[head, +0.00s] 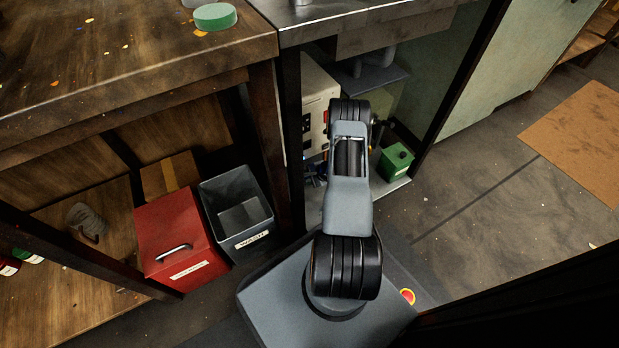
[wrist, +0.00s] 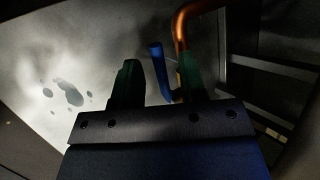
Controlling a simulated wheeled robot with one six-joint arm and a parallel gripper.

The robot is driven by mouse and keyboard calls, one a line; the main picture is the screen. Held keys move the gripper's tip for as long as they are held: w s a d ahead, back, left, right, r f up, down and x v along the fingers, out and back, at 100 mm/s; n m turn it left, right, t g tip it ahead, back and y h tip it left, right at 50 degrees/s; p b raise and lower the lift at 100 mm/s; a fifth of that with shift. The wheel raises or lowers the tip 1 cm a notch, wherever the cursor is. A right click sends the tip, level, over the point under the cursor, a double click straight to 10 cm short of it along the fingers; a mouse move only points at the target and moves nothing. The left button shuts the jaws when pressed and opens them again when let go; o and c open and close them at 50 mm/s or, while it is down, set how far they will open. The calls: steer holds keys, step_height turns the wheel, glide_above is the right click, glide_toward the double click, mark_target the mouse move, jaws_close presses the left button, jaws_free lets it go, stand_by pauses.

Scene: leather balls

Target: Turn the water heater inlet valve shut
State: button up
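A blue lever handle (wrist: 158,66), which looks like the inlet valve's, shows in the wrist view beside a copper pipe (wrist: 188,14) that bends downward. My gripper (wrist: 158,60) is open there, with a dark green finger on either side of the lever in the picture. I cannot tell whether the lever lies between the fingers in depth or beyond them, and no contact shows. The lever's lower end and the valve body are mostly hidden by the gripper. In the head view a pale box (head: 316,100), likely the water heater, stands under the counter; my arm hides my gripper.
A green box (head: 396,160) stands on the cabinet floor right of my arm. A grey bin (head: 236,208) and a red box (head: 172,238) stand left of the cabinet. The sink counter (head: 330,16) overhangs the opening.

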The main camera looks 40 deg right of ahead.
steer(key=shift+c, duration=0.5)
jaws_close()
